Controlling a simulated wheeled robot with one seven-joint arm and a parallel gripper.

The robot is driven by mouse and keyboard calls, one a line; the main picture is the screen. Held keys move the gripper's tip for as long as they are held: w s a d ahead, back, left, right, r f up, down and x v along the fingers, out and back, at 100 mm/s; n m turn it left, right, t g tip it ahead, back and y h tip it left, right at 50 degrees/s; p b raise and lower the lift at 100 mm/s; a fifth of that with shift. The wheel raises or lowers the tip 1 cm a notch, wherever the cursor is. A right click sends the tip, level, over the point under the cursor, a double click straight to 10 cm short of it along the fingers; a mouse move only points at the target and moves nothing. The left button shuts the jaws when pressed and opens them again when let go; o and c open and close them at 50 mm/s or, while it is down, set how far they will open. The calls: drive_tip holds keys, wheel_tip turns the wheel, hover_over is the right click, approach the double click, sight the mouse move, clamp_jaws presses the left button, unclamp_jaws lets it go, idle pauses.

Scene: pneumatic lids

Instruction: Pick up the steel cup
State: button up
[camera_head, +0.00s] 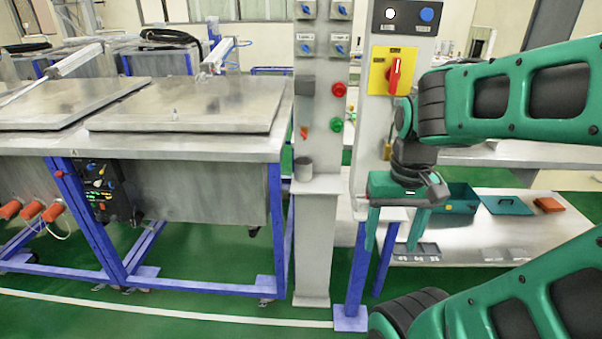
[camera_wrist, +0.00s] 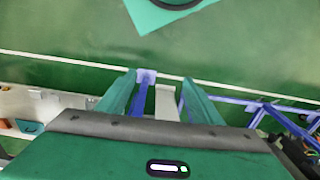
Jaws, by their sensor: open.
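A small grey steel cup (camera_head: 304,168) stands upright on the ledge of the grey post (camera_head: 316,240), left of centre in the head view. My gripper (camera_head: 392,246) is to the right of the cup and lower, with its two green fingers pointing down. It is open and I see nothing between the fingers. In the wrist view my gripper (camera_wrist: 158,86) shows both fingers spread apart, with the floor and blue and grey frame parts beyond. I cannot make out the cup in the wrist view.
A steel tank table with flat lids (camera_head: 180,105) fills the left. The posts carry buttons and a red rotary switch (camera_head: 394,75). A low bench (camera_head: 480,245) at right holds a green bin (camera_head: 460,197), a teal plate (camera_head: 505,205) and an orange block (camera_head: 548,204).

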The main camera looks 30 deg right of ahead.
drive_tip(key=w+a+f+m+t+y, duration=0.2)
drive_tip(key=w+f+m+t, duration=0.15)
drive_tip(key=w, duration=0.65)
drive_tip(key=w+a+f+m+t+y, duration=0.1)
drive_tip(key=w+f+m+t+y, duration=0.2)
drive_tip(key=w, duration=0.6)
drive_tip(key=w+a+f+m+t, duration=0.15)
drive_tip(key=w+f+m, duration=0.3)
drive_tip(key=w, duration=0.55)
drive_tip(key=w+d+r+m+t+h, duration=0.2)
drive_tip(key=w+d+r+m+t, duration=0.25)
drive_tip(key=d+m, duration=0.35)
drive_tip(key=w+d+r+m+t+h, duration=0.2)
drive_tip(key=w+d+r+m+t, duration=0.3)
drive_tip(key=m, duration=0.5)
approach(309, 169)
drive_tip(key=w, duration=0.3)
drive_tip(key=shift+a, duration=0.1)
drive_tip(key=shift+w+f, duration=0.15)
drive_tip(key=shift+w, duration=0.4)
drive_tip(key=w, duration=0.6)
drive_tip(key=shift+w+a, duration=0.2)
drive_tip(key=shift+a, duration=0.05)
